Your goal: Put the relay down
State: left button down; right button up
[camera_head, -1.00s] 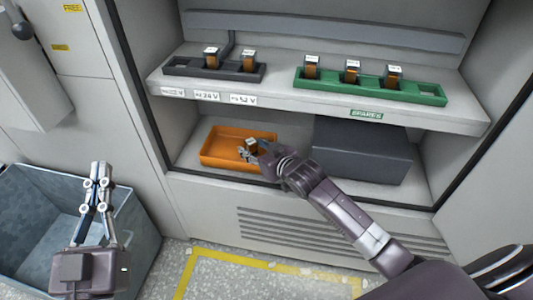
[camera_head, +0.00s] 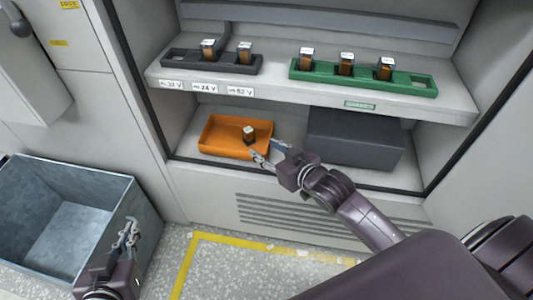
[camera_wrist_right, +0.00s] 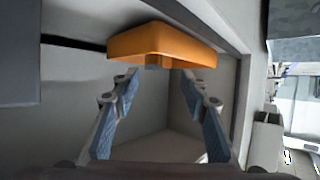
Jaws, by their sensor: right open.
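The relay (camera_head: 249,133), a small block with a pale top and brown body, stands in the orange tray (camera_head: 212,141) on the lower shelf. My right gripper (camera_head: 268,151) is open and empty at the tray's front right, apart from the relay. In the right wrist view its spread fingers (camera_wrist_right: 160,76) have nothing between them, with the orange tray (camera_wrist_right: 170,42) beyond. My left gripper (camera_head: 127,230) hangs by the grey bin at the lower left; its jaw gap is unclear and it holds nothing visible.
On the upper shelf, a dark rack (camera_head: 184,66) holds two relays and a green rack (camera_head: 419,90) holds three. A dark grey box (camera_head: 355,140) stands right of the orange tray. An open metal bin (camera_head: 70,215) stands at the lower left.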

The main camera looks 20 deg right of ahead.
jog(key=s+a+r, duration=0.1)
jog(key=s+a, duration=0.2)
jog(key=s, duration=0.3)
jog(key=s+a+r+g, duration=0.1)
jog(key=s+a, duration=0.3)
jog(key=s, duration=0.2)
jog(key=shift+r, duration=0.25)
